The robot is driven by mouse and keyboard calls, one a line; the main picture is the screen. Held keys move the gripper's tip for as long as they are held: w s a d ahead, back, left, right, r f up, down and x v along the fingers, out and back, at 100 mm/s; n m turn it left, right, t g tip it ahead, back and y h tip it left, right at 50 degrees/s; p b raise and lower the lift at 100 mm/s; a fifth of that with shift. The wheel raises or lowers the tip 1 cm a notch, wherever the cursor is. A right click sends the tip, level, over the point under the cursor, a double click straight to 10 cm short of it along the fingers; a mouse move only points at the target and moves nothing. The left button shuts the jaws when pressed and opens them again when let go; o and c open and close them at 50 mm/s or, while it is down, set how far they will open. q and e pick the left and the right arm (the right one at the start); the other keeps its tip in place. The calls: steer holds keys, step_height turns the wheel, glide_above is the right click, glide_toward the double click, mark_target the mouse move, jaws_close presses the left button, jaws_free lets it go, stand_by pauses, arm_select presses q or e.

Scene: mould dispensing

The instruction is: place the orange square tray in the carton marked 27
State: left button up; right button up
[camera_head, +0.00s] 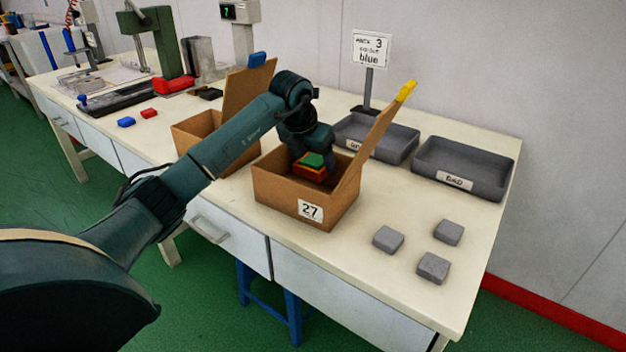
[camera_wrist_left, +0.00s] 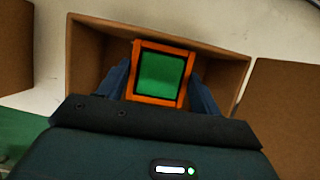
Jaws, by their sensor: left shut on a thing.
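The carton marked 27 (camera_head: 285,200) stands open on the table, with its flap raised on the right side. My left gripper (camera_head: 318,160) reaches down into the carton's opening. It is shut on the orange square tray (camera_head: 309,173), which has a green block (camera_head: 314,160) in it. In the left wrist view the orange tray (camera_wrist_left: 137,72) sits between the two fingers of my left gripper (camera_wrist_left: 160,88), inside the outline of the carton (camera_wrist_left: 88,50). I cannot tell whether the tray touches the carton floor. My right gripper is not in view.
Another open carton (camera_head: 195,128) stands to the left, behind my arm. Two grey bins (camera_head: 463,183) (camera_head: 400,150) and a sign (camera_head: 371,49) reading "blue" stand at the back right. Several grey blocks (camera_head: 388,239) lie right of the carton.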

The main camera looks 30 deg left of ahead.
mark_target(313, 177)
arm_select(q)
step_height(313, 177, down, 5)
steer(key=shift+f, duration=0.15)
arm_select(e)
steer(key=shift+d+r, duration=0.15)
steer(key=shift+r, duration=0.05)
arm_select(q)
steer(key=o, duration=1.1)
steer(key=shift+f, duration=0.1)
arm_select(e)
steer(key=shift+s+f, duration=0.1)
